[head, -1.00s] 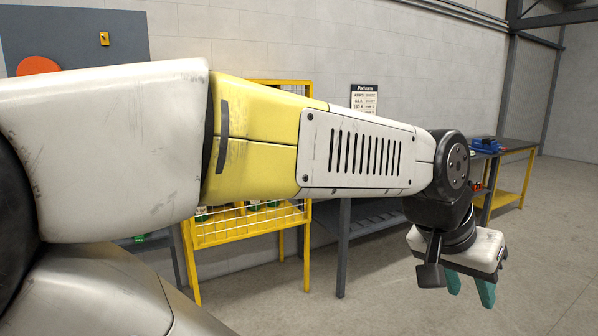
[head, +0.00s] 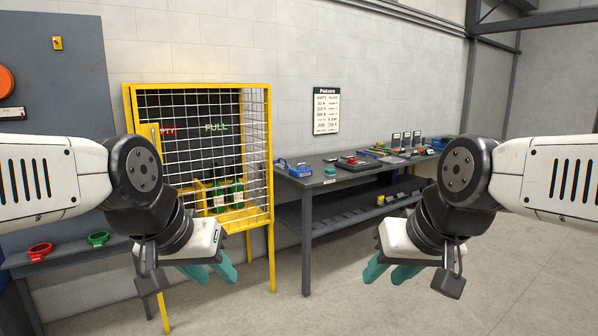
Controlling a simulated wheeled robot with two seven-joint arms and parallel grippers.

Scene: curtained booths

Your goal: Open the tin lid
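I cannot make out a tin or its lid for certain; the small items on the grey workbench (head: 318,182) are too far off to tell. My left gripper (head: 212,274) hangs in front of the yellow wire cage, with its teal fingers apart and nothing between them. My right gripper (head: 386,272) hangs over the floor in front of the bench, also with teal fingers apart and empty. Both grippers are well short of the bench.
A yellow cage (head: 271,150) with green bottles (head: 237,194) stands left of the bench. A blue item (head: 300,171) and a red item (head: 352,161) lie on the bench. Red (head: 40,252) and green (head: 98,239) rings sit at left. The floor ahead is open.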

